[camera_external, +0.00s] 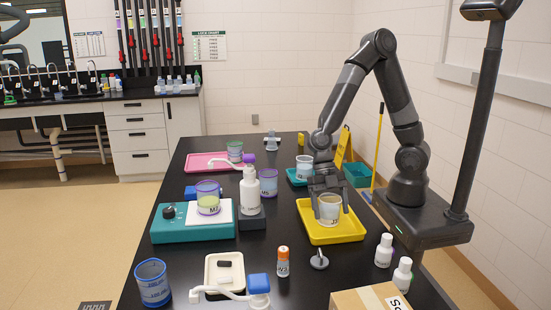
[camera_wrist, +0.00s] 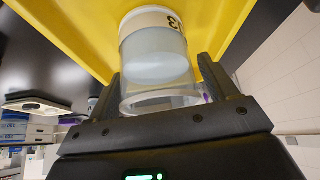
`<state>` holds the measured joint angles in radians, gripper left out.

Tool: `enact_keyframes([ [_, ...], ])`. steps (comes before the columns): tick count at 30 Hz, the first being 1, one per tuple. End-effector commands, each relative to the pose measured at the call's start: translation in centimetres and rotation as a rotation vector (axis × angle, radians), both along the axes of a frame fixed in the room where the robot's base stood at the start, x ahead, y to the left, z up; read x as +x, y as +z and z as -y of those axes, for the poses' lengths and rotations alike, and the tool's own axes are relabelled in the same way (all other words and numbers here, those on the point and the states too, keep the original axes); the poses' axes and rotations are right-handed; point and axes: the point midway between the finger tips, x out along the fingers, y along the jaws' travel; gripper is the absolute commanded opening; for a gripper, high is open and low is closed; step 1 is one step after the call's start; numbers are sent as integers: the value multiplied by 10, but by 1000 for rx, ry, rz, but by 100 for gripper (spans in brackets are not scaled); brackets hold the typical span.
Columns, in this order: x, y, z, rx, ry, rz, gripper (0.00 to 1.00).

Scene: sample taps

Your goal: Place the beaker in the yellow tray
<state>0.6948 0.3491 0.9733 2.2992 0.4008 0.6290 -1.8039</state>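The beaker (camera_external: 329,208) is a clear cup with a pale label band and pale contents. It is upright over the yellow tray (camera_external: 313,236), inside its rim. I cannot tell whether its base rests on the tray floor. My gripper (camera_external: 330,203) has one finger on each side of the beaker. In the wrist view, the beaker (camera_wrist: 158,62) fills most of the space between the fingers of my gripper (camera_wrist: 158,66), close to both. Whether they press on it is unclear. The yellow tray (camera_wrist: 75,25) lies behind it in that view.
A teal tray (camera_external: 297,178) with another beaker sits behind the yellow tray. A white bottle (camera_external: 250,190) and a purple-rimmed beaker (camera_external: 268,182) stand to its left. An orange-capped bottle (camera_external: 283,262), a small metal stand (camera_external: 319,260) and a cardboard box (camera_external: 365,300) are in front.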

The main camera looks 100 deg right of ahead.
Motion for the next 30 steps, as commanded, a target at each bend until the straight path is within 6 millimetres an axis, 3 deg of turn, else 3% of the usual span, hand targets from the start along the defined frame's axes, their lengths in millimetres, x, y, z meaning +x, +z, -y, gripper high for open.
enact_keyframes([
  [13,2,10,5,-2,-4,3,80],
  [30,8,89,49,-3,-3,3,80],
])
